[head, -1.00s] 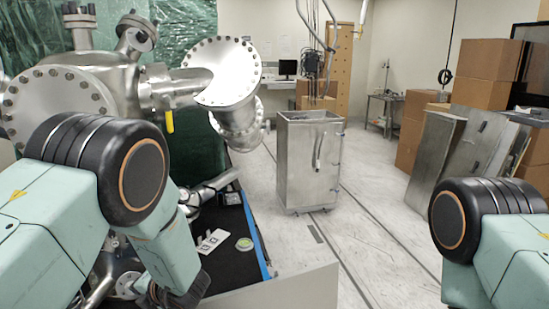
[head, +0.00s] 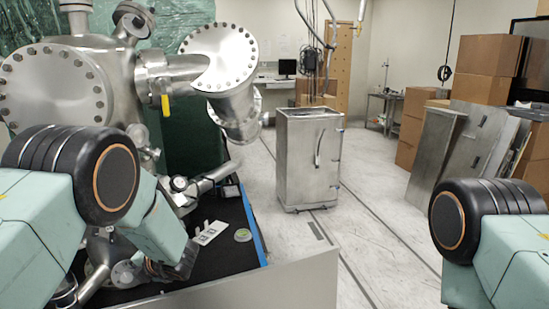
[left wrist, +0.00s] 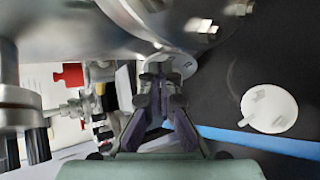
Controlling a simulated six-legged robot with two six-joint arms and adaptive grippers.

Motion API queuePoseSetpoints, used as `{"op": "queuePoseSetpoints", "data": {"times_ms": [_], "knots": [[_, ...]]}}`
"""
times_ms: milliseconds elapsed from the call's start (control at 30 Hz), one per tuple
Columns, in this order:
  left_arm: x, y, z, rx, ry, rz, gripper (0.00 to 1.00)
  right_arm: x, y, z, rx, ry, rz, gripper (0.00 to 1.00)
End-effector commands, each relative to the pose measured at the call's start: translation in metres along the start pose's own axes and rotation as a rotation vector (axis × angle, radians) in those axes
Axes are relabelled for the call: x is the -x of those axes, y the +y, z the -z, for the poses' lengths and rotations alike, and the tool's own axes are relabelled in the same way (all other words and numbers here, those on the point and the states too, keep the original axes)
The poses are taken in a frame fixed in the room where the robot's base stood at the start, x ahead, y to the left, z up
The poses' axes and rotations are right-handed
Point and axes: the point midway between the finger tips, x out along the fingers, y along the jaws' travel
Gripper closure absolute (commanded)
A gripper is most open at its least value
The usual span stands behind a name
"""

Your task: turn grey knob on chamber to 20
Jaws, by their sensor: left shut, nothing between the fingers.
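The steel chamber (head: 115,65) with bolted round flanges stands at the left of the head view. A small round fitting with a pale face and dark rim (head: 179,183) sits on the pipework below it; I cannot tell if it is the grey knob. No scale or number is readable. My left gripper (head: 178,264) is low, beside the lower pipework, mostly hidden by my forearm. In the left wrist view the left gripper's fingers (left wrist: 157,72) are together and empty, just below a shiny curved metal surface (left wrist: 150,20). My right gripper is out of view.
A pale disc (head: 243,235) and a white plate (head: 210,232) lie on the black table with a blue edge. The disc (left wrist: 268,108) shows in the left wrist view. Steel fittings (left wrist: 20,112) are left of the fingers.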

Motion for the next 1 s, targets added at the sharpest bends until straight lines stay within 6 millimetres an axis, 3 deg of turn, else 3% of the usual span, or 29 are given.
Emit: {"op": "queuePoseSetpoints", "data": {"times_ms": [1000], "knots": [[-0.0031, -0.0030, 0.0065, 0.000, 0.002, 0.001, 1.00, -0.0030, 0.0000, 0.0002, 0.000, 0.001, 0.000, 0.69]]}}
